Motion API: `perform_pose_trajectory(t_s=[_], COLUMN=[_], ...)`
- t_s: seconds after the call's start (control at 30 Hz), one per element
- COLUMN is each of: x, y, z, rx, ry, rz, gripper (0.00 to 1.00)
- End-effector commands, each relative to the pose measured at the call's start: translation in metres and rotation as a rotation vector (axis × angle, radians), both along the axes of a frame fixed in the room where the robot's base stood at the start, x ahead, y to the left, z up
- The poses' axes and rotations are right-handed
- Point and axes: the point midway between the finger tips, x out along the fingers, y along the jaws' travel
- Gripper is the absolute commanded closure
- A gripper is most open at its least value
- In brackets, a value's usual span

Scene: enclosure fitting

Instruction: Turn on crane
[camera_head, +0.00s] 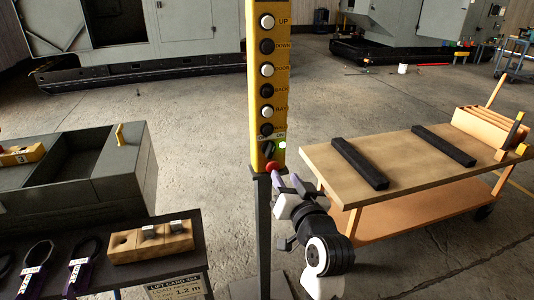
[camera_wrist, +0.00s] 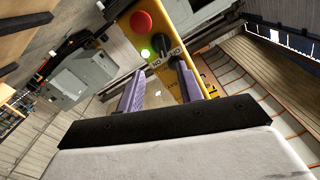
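A yellow crane control panel (camera_head: 266,110) stands upright on a post, with a column of black and white buttons. In the head view my gripper (camera_head: 287,178) is just below and right of the switch. The switch shows beyond the fingertips; I cannot tell whether they touch it.
A wooden-topped cart (camera_head: 410,165) with two black bars stands to the right. A dark bench (camera_head: 110,260) with a wooden block (camera_head: 150,242) and several purple-and-black slings is at the lower left. A grey open box (camera_head: 85,165) is behind it. The floor behind the panel is largely clear.

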Motion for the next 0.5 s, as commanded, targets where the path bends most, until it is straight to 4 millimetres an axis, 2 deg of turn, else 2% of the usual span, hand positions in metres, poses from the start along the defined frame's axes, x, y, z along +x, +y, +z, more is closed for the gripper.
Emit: perform_pose_trajectory(t_s=[0.3,0.5], x=[0.066,0.094], y=[0.023,0.032], z=[0.004,0.003], rx=[0.001,0.001], ry=[0.001,-0.001], rz=[0.004,0.003], gripper=[0.64,0.64])
